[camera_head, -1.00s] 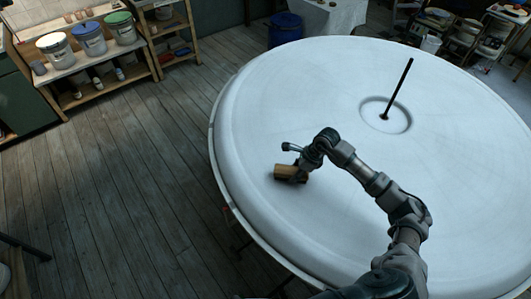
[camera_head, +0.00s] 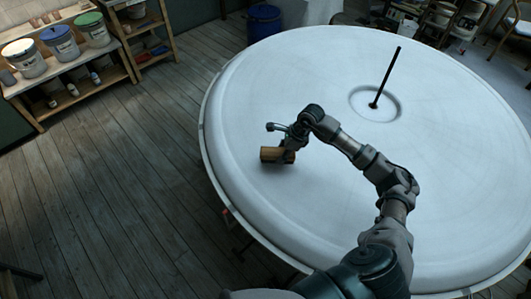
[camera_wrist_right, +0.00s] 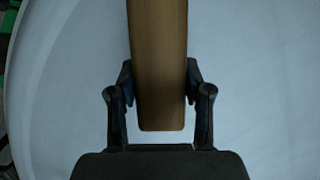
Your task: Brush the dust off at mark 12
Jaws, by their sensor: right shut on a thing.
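A wooden brush (camera_head: 273,154) is held by my right gripper (camera_head: 289,153) over the left part of the large white plaster disc (camera_head: 330,215). In the right wrist view the brush's wooden back (camera_wrist_right: 158,65) lies between the two dark fingers of my right gripper (camera_wrist_right: 160,95), which are shut on it. The bristles are hidden, and I cannot tell whether they touch the plaster. No mark number is readable on the disc. My left gripper is not in view.
A thin black rod (camera_head: 386,77) stands upright from a round recess (camera_head: 361,103) in the disc. A shelf with several lidded buckets (camera_head: 61,43) stands at the upper left. A blue barrel (camera_head: 264,24) is behind the disc. The wooden floor at left is clear.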

